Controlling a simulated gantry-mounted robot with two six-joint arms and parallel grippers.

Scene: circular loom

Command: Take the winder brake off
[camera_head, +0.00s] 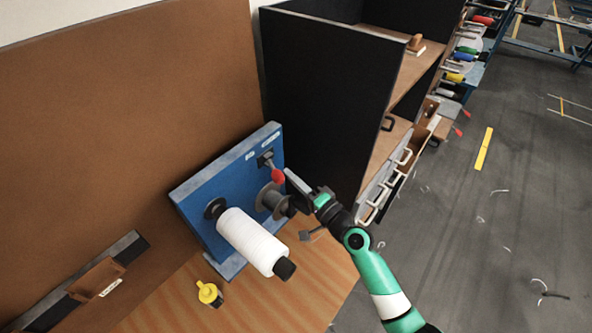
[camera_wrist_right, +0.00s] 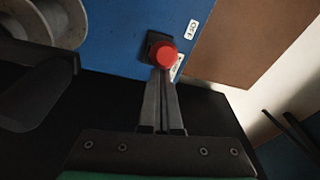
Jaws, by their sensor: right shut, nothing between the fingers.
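The winder brake is a small dark lever with a red knob (camera_head: 278,175) on the upper part of the blue winder panel (camera_head: 232,183). In the head view the lever slants down and right from its dark mount. The red knob (camera_wrist_right: 166,54) also shows in the right wrist view, with an "OFF" label (camera_wrist_right: 192,29) beyond it and a second label partly hidden beside it. My right gripper (camera_head: 289,173) is shut and empty, its fingertips (camera_wrist_right: 161,72) right at the knob; I cannot tell whether they touch it. My left gripper is not in view.
A white yarn bobbin (camera_head: 250,240) and a grey spool (camera_head: 275,200) project from the panel below the lever. A yellow object (camera_head: 209,294) stands on the wooden table (camera_head: 290,300). A black-sided shelf (camera_head: 325,90) rises close behind my right gripper.

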